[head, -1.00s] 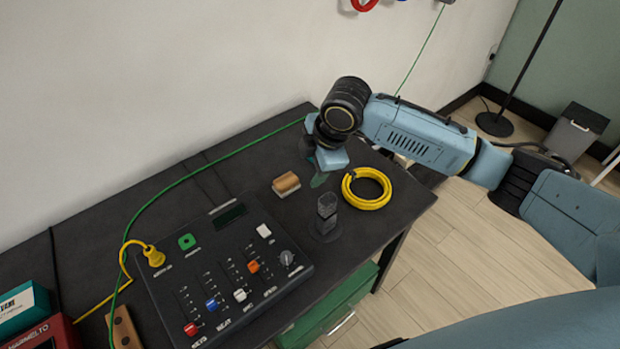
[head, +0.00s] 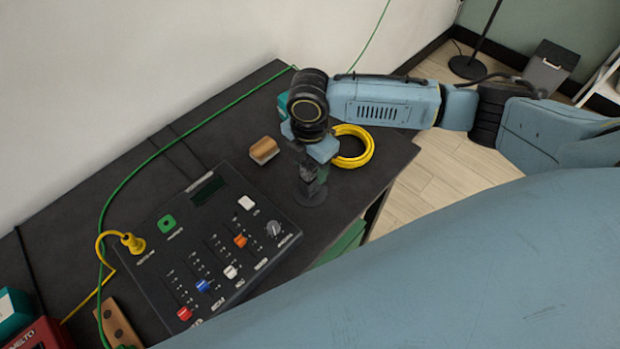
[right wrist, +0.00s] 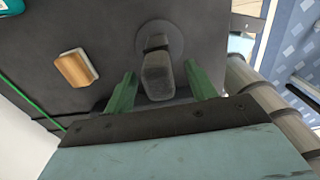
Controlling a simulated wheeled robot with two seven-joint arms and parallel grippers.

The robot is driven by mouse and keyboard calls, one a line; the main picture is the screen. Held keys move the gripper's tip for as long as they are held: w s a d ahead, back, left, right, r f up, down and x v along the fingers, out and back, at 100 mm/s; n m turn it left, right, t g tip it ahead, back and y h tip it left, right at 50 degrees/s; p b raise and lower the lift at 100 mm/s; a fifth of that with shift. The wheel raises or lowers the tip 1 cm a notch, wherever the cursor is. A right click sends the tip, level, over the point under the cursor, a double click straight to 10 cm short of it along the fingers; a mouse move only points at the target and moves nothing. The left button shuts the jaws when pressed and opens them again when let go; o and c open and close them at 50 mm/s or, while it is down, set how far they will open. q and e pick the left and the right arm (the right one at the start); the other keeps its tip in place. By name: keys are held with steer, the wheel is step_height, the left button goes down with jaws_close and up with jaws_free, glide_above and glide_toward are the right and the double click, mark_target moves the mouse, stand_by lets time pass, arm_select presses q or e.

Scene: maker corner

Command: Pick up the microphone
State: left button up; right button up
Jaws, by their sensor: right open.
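The microphone (head: 313,194) is a dark grey upright piece on a round base, standing on the black desk right of the mixer; my right gripper partly hides it in the head view. In the right wrist view the microphone (right wrist: 157,76) shows from above, with its round base behind it. My right gripper (head: 312,168) is over it, pointing down. Its green fingers (right wrist: 162,90) are open, one on each side of the microphone head, with a gap visible at least on the right. My left gripper is not in view.
The mixer (head: 215,245) with coloured sliders lies left of the microphone. A wooden-topped block (head: 264,150) and a yellow cable coil (head: 367,150) lie near. A green cable (head: 150,158) runs along the back. The desk's right edge is close.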

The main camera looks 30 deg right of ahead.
step_height(320, 180, down, 4)
steer(key=shift+d+r+b, duration=0.1)
steer(key=shift+b, duration=0.2)
steer(key=shift+w, duration=0.1)
jaws_close()
